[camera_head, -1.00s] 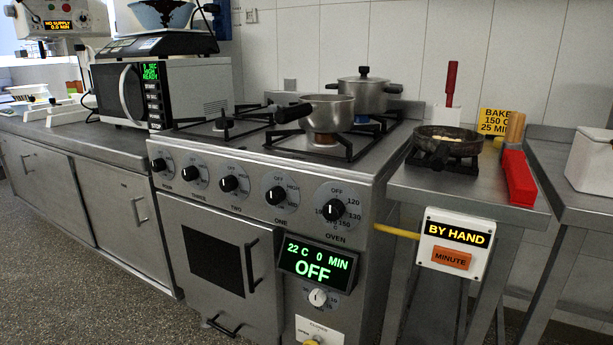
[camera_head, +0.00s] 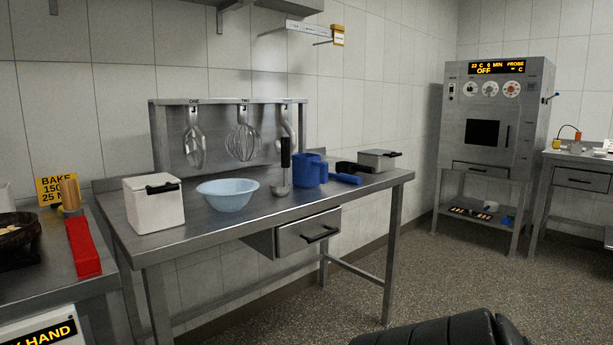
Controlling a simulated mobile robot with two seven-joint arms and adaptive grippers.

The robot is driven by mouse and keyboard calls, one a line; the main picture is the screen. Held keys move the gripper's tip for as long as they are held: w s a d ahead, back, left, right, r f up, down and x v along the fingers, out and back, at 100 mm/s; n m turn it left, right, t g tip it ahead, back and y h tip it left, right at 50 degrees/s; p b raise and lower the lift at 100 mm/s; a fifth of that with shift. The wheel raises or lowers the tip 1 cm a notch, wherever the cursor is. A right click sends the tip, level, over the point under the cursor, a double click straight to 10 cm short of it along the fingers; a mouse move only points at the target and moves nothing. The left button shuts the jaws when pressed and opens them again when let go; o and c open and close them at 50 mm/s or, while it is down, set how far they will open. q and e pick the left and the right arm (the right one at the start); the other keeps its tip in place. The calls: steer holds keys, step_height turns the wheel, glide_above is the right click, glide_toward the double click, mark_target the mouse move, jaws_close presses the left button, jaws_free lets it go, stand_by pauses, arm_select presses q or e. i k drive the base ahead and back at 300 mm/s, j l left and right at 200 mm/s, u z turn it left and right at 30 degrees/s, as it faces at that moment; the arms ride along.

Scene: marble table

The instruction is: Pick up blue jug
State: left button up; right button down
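The blue jug (camera_head: 307,171) stands upright on the steel table (camera_head: 230,228), right of the middle of its top. Its handle side faces right. A ladle (camera_head: 280,187) with a black handle is just left of the jug, and a blue bar-like thing (camera_head: 345,179) lies close to its right. Neither of my grippers can be made out. A dark, rounded part (camera_head: 455,330) at the bottom edge seems to be mine, but it shows no fingertips.
A light blue bowl (camera_head: 227,196) and a white lidded box (camera_head: 154,204) stand left of the jug. A grey lidded box (camera_head: 378,160) is behind right. Whisks (camera_head: 243,143) hang at the back. The floor (camera_head: 440,270) right of the table is open.

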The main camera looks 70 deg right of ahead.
mark_target(308, 170)
steer(key=z, duration=2.15)
